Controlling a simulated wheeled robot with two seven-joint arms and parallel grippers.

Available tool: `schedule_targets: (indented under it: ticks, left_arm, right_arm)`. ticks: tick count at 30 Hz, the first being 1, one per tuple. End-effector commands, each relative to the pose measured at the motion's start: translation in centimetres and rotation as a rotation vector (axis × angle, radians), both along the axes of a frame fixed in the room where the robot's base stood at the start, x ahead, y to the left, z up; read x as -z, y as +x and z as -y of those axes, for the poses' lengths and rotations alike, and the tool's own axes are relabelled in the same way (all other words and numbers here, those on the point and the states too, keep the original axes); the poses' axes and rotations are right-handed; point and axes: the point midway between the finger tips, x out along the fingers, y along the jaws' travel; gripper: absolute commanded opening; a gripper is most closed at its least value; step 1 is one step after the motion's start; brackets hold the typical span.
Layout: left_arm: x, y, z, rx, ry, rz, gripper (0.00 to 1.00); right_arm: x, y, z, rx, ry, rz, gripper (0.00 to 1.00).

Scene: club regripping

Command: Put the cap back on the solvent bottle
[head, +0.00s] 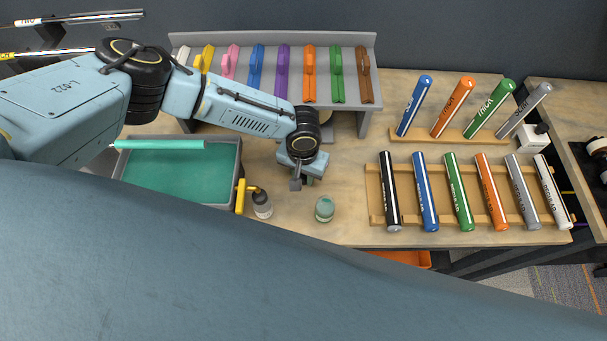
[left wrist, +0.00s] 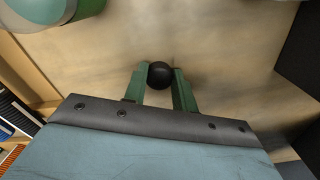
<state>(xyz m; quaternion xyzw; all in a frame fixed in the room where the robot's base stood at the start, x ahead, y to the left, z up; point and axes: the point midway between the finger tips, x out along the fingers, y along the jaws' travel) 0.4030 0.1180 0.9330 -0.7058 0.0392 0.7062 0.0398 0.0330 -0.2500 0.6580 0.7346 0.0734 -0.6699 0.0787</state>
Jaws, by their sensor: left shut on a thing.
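My left gripper (head: 297,177) is over the wooden bench, pointing down. In the left wrist view its two green fingers (left wrist: 160,84) are shut on a round black cap (left wrist: 160,73). The cap sits between the fingertips with bare bench surface seen beyond it. A small greenish bottle (head: 325,208), which looks like the solvent bottle, stands upright on the bench, to the right of and nearer than the gripper. Its top shows no dark cap. Part of a green and pale rounded thing, likely this bottle (left wrist: 55,12), shows at the wrist view's top left. My right gripper is not in view.
A second bottle with a dark top (head: 262,204) stands left of the gripper, beside a yellow clamp-like part (head: 241,195). A grey tray with green inside (head: 237,186) is further left. A grey rack of coloured grips (head: 275,38) stands behind. Labelled grips lie on wooden racks (head: 373,203) at right.

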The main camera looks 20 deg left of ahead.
Motion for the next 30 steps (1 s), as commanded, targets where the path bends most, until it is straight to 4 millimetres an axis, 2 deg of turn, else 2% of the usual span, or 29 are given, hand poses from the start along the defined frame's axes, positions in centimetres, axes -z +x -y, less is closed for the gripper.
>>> schedule_targets:
  ticks: [5, 12, 18, 23, 30]
  left_arm:
    - [-1.7, 0.0, 0.0, 0.0, -0.003, 0.001, 0.06]
    - [-6.5, 0.1, 0.0, 0.0, -0.003, 0.002, 0.06]
    - [-9.3, 0.0, 0.0, 0.0, -0.002, 0.001, 0.06]
    - [-10.0, 0.0, 0.0, 0.001, -0.001, 0.001, 0.06]
    - [-10.0, 0.0, 0.0, 0.001, -0.001, 0.001, 0.06]
  right_arm:
    - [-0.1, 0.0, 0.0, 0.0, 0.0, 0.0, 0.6]
    - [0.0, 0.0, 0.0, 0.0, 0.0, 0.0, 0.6]
    - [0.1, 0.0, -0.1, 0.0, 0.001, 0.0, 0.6]
    - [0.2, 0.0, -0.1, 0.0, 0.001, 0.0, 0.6]
    - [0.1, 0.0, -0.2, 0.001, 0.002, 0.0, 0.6]
